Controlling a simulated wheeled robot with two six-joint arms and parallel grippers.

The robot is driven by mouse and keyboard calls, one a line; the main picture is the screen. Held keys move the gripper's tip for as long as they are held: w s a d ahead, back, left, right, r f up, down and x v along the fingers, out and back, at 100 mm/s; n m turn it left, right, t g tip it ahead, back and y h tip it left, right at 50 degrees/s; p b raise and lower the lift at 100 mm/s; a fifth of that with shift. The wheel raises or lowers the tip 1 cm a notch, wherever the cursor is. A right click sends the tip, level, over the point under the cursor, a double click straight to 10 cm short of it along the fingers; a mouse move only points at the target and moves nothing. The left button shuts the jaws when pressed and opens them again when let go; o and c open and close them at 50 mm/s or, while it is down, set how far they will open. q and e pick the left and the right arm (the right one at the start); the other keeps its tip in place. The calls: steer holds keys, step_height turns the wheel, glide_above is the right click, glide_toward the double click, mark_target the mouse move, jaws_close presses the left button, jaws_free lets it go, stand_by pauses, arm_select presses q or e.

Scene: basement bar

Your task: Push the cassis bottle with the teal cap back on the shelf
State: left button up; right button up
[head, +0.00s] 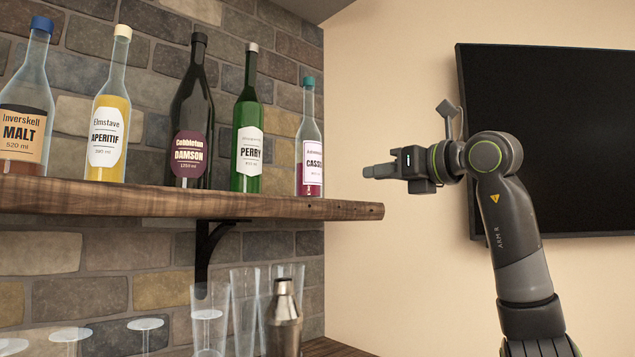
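The cassis bottle (309,145) is clear with a teal cap, a pink label and dark pink liquid. It stands upright at the right end of the wooden shelf (200,203), the last bottle in the row. My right gripper (368,171) is to the right of the bottle, beyond the shelf's end, at about label height. It points left and does not touch the bottle. Its fingers show side-on, so I cannot see whether there is a gap between them. My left gripper is not in view.
The green perry bottle (248,130) stands left of the cassis. The damson (192,120), aperitif (109,115) and malt (27,100) bottles continue the row. A brick wall is behind. Glasses (245,310) and a shaker (284,320) stand below. A dark screen (570,130) hangs at right.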

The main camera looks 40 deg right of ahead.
steer(key=p, duration=0.3)
glide_toward(317, 182)
steer(key=w, duration=0.3)
steer(key=shift+w+a, duration=0.2)
steer(key=shift+w, duration=0.9)
steer(key=shift+w, duration=0.1)
steer(key=shift+w+a, duration=0.1)
steer(key=shift+w, duration=1)
steer(key=shift+w, duration=0.2)
steer(key=shift+w+a, duration=0.2)
steer(key=shift+w, duration=1.95)
steer(key=shift+w, duration=0.25)
